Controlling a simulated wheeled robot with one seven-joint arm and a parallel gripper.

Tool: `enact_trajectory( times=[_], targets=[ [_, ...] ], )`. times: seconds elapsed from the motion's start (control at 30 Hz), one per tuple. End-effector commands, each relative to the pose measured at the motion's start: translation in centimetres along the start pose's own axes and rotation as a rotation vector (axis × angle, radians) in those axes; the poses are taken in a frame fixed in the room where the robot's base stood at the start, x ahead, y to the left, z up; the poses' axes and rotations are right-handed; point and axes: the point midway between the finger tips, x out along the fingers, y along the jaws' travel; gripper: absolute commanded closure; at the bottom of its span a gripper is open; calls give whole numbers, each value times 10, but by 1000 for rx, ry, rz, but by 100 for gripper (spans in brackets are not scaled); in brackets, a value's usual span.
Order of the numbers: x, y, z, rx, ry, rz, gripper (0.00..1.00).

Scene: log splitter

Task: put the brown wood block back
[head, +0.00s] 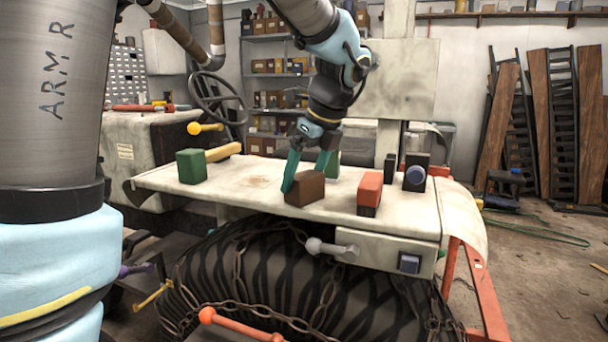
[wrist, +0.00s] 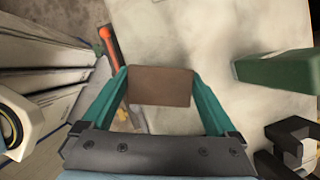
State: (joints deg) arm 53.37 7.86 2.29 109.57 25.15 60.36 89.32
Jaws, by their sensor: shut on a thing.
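The brown wood block (head: 306,189) is at the front middle of the pale worktop, between a green block on the left and a red block on the right. My gripper (head: 305,178) reaches down from above with its teal fingers on either side of the block, shut on it. In the wrist view the brown block (wrist: 160,87) fills the gap between the two fingertips. The block is at or very near the worktop surface; I cannot tell whether it touches.
The worktop (head: 255,182) also carries a green block (head: 191,166), a red block (head: 369,192), a small black block (head: 390,168) and a black block with a blue knob (head: 415,172). Another green block (head: 333,166) stands behind my gripper. A grey-knobbed lever (head: 330,247) projects below the front edge.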

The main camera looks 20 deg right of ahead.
Motion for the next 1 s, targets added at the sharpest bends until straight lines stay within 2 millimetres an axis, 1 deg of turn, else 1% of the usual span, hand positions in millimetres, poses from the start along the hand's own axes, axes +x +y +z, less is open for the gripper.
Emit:
enact_trajectory(
  times=[0.03, 0.07, 0.1, 0.33, 0.47, 0.57, 0.8, 0.9, 1.0],
  targets=[
    [1, 0, 0, 0, 0, 1, 5],
    [1, 0, 0, 0, 0, 1, 1],
    [1, 0, 0, 0, 0, 1, 0],
    [0, 0, 0, 0, 0, 0, 0],
    [-10, -1, 1, 0, -1, -2, 0],
    [-26, -1, 1, 0, -1, -4, 0],
    [-78, -1, 1, 0, -1, -5, 0],
    [-96, -1, 0, 0, 0, -4, 0],
    [-109, -1, 1, 0, -1, -2, 0]
  ],
)
